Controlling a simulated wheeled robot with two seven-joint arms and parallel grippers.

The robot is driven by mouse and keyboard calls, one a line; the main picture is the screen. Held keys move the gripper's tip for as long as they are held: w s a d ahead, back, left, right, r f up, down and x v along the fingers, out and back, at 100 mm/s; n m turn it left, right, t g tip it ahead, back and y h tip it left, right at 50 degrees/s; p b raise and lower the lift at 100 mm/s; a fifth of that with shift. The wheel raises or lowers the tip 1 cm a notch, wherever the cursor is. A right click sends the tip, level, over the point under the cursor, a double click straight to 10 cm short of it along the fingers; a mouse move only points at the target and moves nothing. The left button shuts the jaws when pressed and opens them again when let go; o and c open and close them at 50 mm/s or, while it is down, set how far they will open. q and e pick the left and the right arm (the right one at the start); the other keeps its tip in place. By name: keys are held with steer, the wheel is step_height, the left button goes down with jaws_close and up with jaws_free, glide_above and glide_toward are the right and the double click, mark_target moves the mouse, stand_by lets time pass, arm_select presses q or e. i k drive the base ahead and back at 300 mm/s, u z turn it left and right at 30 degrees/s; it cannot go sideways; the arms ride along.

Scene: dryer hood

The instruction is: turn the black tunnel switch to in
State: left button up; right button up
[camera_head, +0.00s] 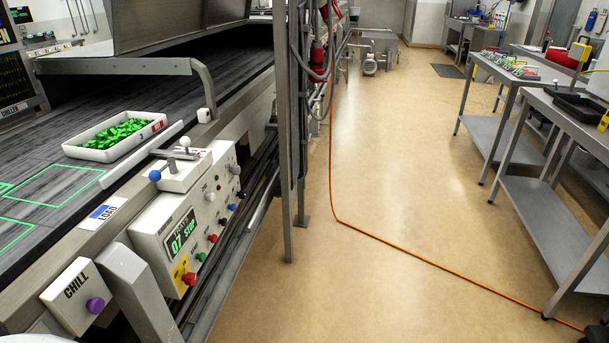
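The white control box (185,230) stands at the near side of the belt, at left centre. Its front has a display (181,236) reading "07 STOP", red and green buttons, and several small pale knobs. I cannot make out which part is the black tunnel switch, or its setting. On top of the box sit a lever with a blue ball (155,175) and a lever with a white ball (185,141).
A white tray of green pieces (115,137) lies on the dark belt, left of the box. A "CHILL" box with a purple knob (95,305) is nearer. A grey post (288,150) stands right of the panel. An orange cable (430,263) crosses the open floor.

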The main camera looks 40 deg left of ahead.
mark_target(242, 194)
steer(key=u, duration=0.6)
steer(key=i, duration=1.35)
steer(key=u, duration=1.5)
steer(key=i, duration=0.35)
steer(key=u, duration=0.2)
